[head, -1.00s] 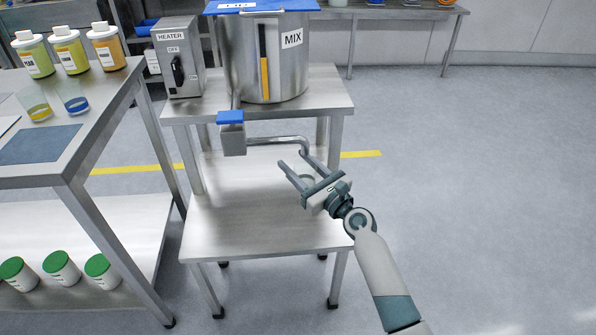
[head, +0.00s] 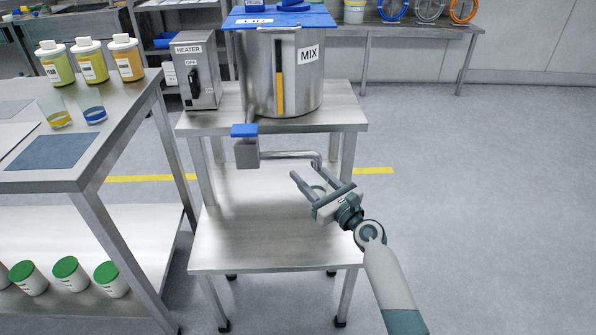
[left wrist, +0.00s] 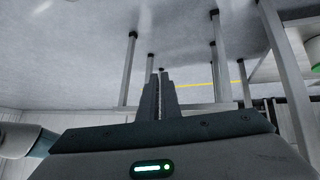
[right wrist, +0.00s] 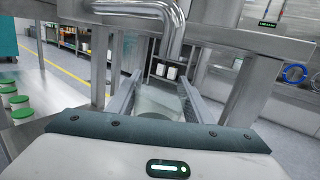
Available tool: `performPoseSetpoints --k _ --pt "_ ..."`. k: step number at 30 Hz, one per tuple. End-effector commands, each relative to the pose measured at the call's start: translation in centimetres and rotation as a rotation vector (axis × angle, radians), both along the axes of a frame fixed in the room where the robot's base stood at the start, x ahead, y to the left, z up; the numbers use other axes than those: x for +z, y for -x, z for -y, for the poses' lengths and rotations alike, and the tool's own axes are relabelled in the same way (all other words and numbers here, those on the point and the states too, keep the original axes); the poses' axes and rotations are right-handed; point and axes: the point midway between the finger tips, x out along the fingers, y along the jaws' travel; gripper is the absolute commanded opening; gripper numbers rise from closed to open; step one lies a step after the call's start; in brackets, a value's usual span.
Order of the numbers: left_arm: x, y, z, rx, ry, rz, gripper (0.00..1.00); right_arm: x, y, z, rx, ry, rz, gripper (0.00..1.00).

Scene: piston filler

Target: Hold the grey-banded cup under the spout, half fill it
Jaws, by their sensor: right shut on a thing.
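My right gripper (head: 303,171) is shut on a clear, translucent cup (right wrist: 160,104), which sits between its fingers. The cup's rim shows faintly in the head view; its grey band and any contents cannot be made out. The spout (head: 318,158) is a bent steel pipe running right from the valve block (head: 246,153), which has a blue handle (head: 244,130). In the right wrist view the spout (right wrist: 172,30) turns down just beyond the cup; whether it is right over the opening is unclear. My left gripper (left wrist: 160,78) has its fingers together, empty, and is outside the head view.
A steel mixing tank (head: 296,75) marked MIX and a heater box (head: 195,75) reading OFF stand on the stand's top. The lower shelf (head: 240,240) is bare. The left table holds bottles (head: 90,62), a yellow-banded cup (head: 56,112) and a blue-banded cup (head: 94,108).

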Motion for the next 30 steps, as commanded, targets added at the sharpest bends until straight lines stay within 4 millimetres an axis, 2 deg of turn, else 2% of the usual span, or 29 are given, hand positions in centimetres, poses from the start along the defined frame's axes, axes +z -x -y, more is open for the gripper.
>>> performPoseSetpoints --k 4,8,14,20,24,30 --pt "0.0 -0.1 0.1 0.001 0.004 0.004 0.0 0.0 0.0 0.0 0.0 0.0 0.0 0.24" --pt "0.5 -1.3 0.6 0.002 0.019 0.035 0.0 0.0 0.0 0.0 0.0 0.0 0.0 0.24" --pt "2.4 -5.8 2.2 0.008 0.082 0.151 0.0 0.0 0.0 0.0 0.0 0.0 0.0 0.24" --pt "6.3 -12.1 5.1 0.0 0.201 0.333 0.0 0.0 0.0 0.0 0.0 0.0 0.0 0.24" --pt "9.9 -16.2 7.2 -0.024 0.301 0.468 0.0 0.0 0.0 0.0 0.0 0.0 0.0 0.24" --pt "15.3 -20.7 10.1 -0.086 0.447 0.636 0.0 0.0 0.0 0.0 0.0 0.0 0.0 0.24"
